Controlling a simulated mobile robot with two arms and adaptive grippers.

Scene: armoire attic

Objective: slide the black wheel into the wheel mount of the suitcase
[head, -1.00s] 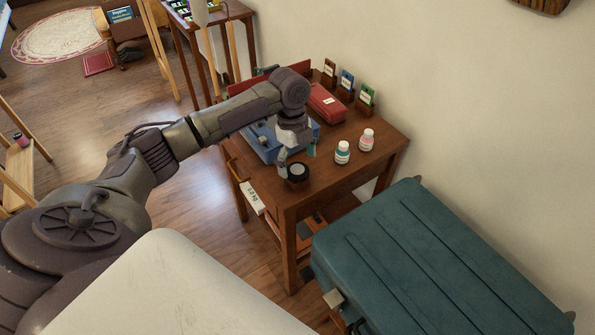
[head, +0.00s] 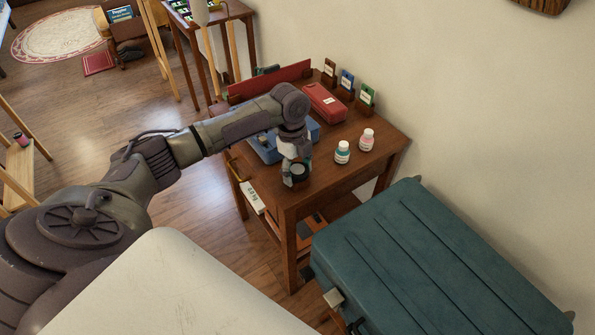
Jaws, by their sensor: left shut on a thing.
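The black wheel (head: 299,171) is a small dark disc with a lighter round face, at the near edge of the wooden table. My left gripper (head: 296,174) points down over it and is shut on the wheel. I cannot tell whether the wheel still touches the tabletop. The teal suitcase (head: 432,265) lies at the lower right, with ridges along its top. A light-coloured piece (head: 333,298) shows at its near left corner; I cannot tell whether this is the wheel mount. My right gripper is not in view.
On the wooden table (head: 322,192) stand two small bottles, a teal-labelled one (head: 342,152) and a pink-labelled one (head: 366,140). Behind are a blue box (head: 266,150), a red case (head: 324,103) and several small upright cards.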

